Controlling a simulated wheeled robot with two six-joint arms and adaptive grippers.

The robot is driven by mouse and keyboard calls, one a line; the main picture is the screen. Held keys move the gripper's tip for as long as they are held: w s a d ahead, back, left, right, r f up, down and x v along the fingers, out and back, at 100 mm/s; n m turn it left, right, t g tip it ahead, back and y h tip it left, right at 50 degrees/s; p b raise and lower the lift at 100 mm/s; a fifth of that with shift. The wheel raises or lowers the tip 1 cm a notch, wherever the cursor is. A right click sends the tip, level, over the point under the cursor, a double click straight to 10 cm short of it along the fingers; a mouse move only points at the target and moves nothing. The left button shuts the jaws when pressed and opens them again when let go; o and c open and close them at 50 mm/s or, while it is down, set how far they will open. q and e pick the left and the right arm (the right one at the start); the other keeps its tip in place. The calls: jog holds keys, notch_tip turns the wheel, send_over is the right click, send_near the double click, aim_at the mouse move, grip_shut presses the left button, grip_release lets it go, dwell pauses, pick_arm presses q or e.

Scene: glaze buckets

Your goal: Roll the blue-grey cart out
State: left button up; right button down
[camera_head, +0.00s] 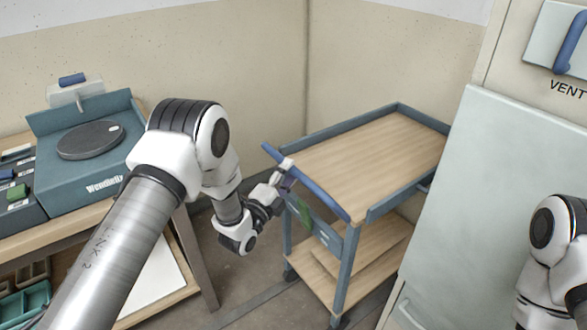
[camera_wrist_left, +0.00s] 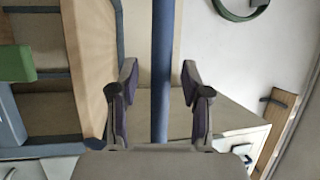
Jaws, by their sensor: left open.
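The blue-grey cart (camera_head: 347,255) stands in the corner between the wall and a pale cabinet. It has a wooden top and a lower wooden shelf. Its blue handle bar (camera_head: 318,190) runs along the near left end. My left gripper (camera_head: 284,170) is at the far-left part of this bar. In the left wrist view the left gripper (camera_wrist_left: 158,82) is open, and the blue bar (camera_wrist_left: 162,45) runs lengthwise between its two fingers, with a gap on each side. No finger visibly touches it. My right arm shows at the right edge; its gripper is out of view.
A wooden bench (camera_head: 190,255) with a teal pottery wheel (camera_head: 85,155) stands at the left. The pale cabinet (camera_head: 480,200) stands close to the cart's right side. A green piece (camera_head: 304,213) hangs on the cart's near end. Some floor (camera_head: 245,275) is clear between bench and cart.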

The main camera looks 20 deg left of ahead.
pick_arm(q)
jog(key=shift+w+d+r, duration=0.1)
jog(key=shift+w+d, duration=0.15)
jog(key=shift+w, duration=0.45)
jog(key=shift+w+a+r, duration=0.1)
jog(key=shift+w, duration=0.2)
jog(key=shift+c, duration=0.3)
grip_shut()
jog(key=shift+s, duration=0.1)
